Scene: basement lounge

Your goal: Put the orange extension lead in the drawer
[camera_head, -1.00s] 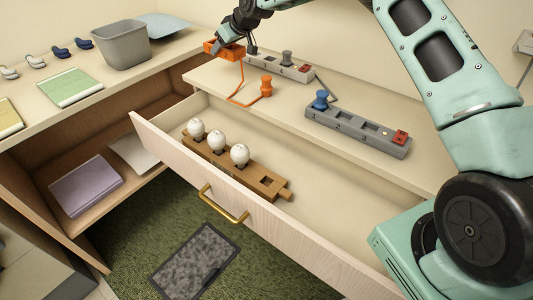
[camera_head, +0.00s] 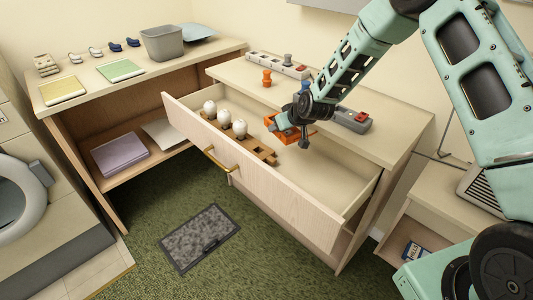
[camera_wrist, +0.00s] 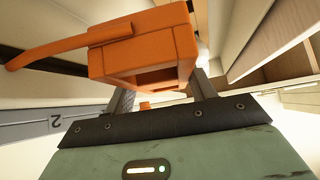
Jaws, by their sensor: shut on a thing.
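My gripper (camera_head: 292,131) is shut on the orange extension lead (camera_head: 289,138) and holds it over the open drawer (camera_head: 313,179), near the side by the cabinet top. In the wrist view the lead's orange socket block (camera_wrist: 150,48) sits between the two fingers, its open end facing the camera, and its cable runs off to the left. The drawer is pulled out and holds a wooden rack (camera_head: 262,152) with three white bulbs, left of the lead. My gripper partly hides the lead in the head view.
An orange plug (camera_head: 266,77) stands on the cabinet top (camera_head: 239,72). A grey power strip (camera_head: 270,63) lies behind it, and another (camera_head: 353,121) lies partly behind my arm. The drawer's right part is bare. A grey bin (camera_head: 162,44) stands on the left counter.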

